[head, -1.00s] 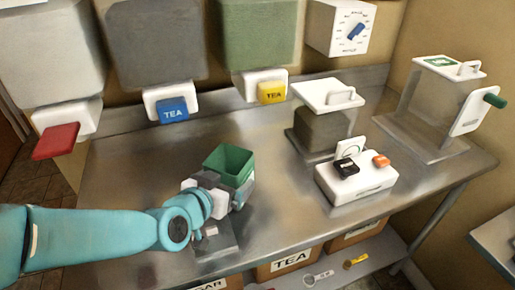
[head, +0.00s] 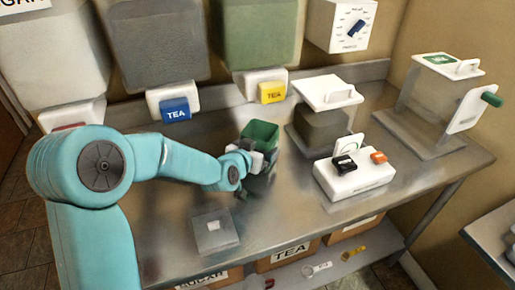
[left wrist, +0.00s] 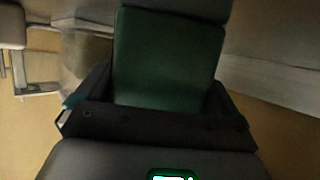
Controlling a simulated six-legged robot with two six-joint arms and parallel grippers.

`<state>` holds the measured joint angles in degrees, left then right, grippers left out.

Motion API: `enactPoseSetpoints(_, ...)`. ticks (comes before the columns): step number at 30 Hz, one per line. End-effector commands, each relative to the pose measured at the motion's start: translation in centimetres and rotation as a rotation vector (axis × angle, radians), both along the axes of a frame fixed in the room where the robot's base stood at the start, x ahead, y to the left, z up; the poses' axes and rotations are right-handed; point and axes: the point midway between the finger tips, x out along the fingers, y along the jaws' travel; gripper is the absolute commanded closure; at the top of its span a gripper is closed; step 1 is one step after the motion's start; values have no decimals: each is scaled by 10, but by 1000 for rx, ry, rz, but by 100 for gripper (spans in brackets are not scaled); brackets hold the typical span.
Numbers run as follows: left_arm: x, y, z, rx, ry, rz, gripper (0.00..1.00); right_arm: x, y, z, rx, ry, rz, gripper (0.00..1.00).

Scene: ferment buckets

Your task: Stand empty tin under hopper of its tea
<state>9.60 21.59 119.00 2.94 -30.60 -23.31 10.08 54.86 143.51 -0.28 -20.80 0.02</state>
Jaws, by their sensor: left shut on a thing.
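A green open-topped tin (head: 262,134) is upright in the head view, below and in front of the green hopper. My left gripper (head: 250,153) is shut on it from the front left. In the left wrist view the tin's green side (left wrist: 168,60) fills the middle between the dark fingers. I cannot tell whether its base touches the counter. The green hopper (head: 247,40) has a yellow TEA lever (head: 271,92). The dark grey hopper (head: 157,45) has a blue TEA lever (head: 175,110). My right gripper is in no view.
A square grey plate (head: 214,232) lies on the steel counter (head: 300,210). A lidded clear bin (head: 322,125) and a white box with black and orange buttons (head: 355,178) stand to the right of the tin. A white hopper (head: 48,65) hangs far left.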

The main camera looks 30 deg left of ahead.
Motion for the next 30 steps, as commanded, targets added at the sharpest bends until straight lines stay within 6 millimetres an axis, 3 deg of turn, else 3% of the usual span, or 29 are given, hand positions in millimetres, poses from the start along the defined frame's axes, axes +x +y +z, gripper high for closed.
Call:
enactPoseSetpoints(11,0,0,-4,1,-3,0,44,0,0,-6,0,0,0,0)
enactPoseSetpoints(12,0,0,-2,1,-2,0,0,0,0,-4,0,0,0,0)
enactPoseSetpoints(21,0,0,5,1,-2,0,0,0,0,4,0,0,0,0)
enactPoseSetpoints(30,-60,-4,27,1,-5,0,0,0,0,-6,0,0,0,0)
